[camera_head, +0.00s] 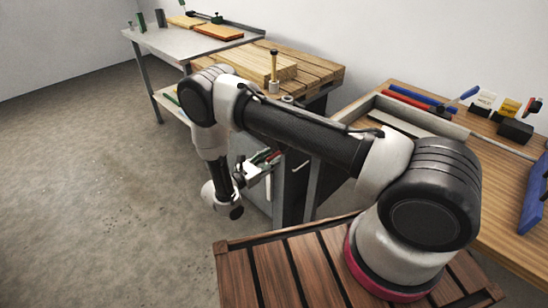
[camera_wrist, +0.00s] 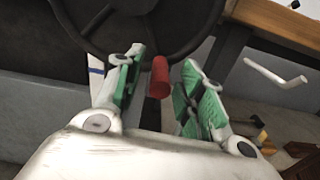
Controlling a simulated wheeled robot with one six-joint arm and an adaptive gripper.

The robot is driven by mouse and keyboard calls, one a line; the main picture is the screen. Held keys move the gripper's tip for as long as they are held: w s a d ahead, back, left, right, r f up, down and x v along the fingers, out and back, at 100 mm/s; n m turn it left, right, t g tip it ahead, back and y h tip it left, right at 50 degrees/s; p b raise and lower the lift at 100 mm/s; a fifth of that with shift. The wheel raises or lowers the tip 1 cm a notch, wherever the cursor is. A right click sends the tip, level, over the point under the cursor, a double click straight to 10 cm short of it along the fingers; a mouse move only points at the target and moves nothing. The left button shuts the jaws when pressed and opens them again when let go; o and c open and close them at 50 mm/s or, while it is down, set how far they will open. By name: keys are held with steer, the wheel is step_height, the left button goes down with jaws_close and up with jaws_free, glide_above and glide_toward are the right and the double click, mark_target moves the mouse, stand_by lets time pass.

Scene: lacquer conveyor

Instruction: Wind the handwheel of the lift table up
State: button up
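The handwheel (camera_wrist: 140,45) is a black wheel with spokes, cut off by the top of the wrist view. A red knob (camera_wrist: 159,78) stands out from its rim towards me. My gripper (camera_wrist: 158,88) is open, with green finger pads on both sides of the red knob and visible space left and right of it. In the head view my gripper (camera_head: 262,163) is low in front of the dark side of the wooden-topped bench (camera_head: 318,72). The wheel itself cannot be made out there, as my arm covers much of that area.
A pale crank handle (camera_wrist: 275,74) sticks out to the right of the wheel in the wrist view. A tool bench (camera_head: 385,88) stands at the right and a grey table (camera_head: 180,42) at the back left. The concrete floor (camera_head: 90,170) at left is clear.

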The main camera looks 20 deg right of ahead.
steer(key=shift+x, duration=0.9)
jaws_close()
steer(key=shift+w, duration=0.1)
steer(key=w+a+f+m, duration=0.1)
steer(key=w+a+m, duration=0.2)
steer(key=w+m, duration=0.2)
steer(key=shift+m, duration=1.4)
steer(key=shift+a, duration=0.1)
